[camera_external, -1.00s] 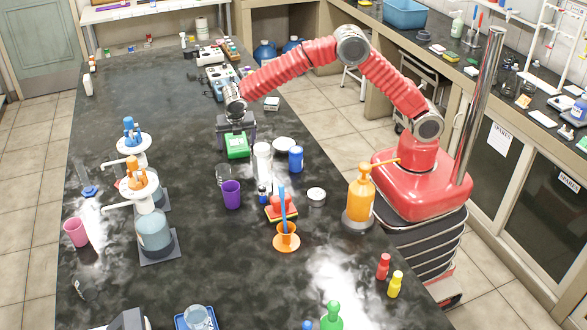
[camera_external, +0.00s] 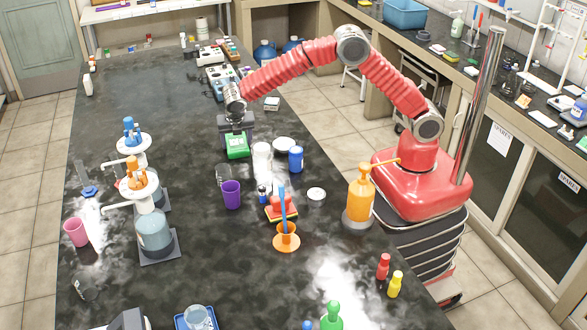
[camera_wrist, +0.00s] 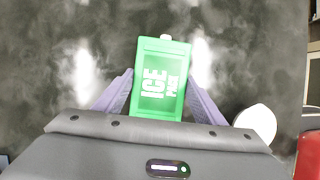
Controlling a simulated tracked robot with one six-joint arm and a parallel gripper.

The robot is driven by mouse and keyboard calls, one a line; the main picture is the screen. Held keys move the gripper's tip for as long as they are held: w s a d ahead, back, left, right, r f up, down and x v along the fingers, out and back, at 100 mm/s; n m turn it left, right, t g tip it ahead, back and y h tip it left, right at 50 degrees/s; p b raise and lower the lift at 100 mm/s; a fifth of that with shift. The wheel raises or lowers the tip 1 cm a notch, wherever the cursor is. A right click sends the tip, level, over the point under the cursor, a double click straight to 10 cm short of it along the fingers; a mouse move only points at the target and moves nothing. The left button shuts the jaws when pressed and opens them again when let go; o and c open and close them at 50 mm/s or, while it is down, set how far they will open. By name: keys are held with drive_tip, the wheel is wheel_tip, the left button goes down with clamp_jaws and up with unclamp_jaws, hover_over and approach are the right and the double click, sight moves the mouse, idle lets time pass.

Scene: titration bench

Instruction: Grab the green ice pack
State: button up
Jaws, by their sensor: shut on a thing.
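The green ice pack (camera_external: 237,146) is at the far middle of the dark bench. It also shows in the wrist view (camera_wrist: 162,80), lying between the two purple-grey fingers, with its white lettering facing the camera and its cap pointing up in the picture. My gripper (camera_external: 237,140) reaches down from above, and its fingers (camera_wrist: 160,95) press on the pack's left and right sides. My gripper is shut on the ice pack. I cannot tell whether the pack touches the bench or is slightly above it.
Bottle dispensers (camera_external: 153,230) stand at the left. The bench (camera_external: 135,85) is clear to the far left.

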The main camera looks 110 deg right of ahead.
sight(237, 142)
wheel_tip(237, 142, up, 10)
idle(0.8)
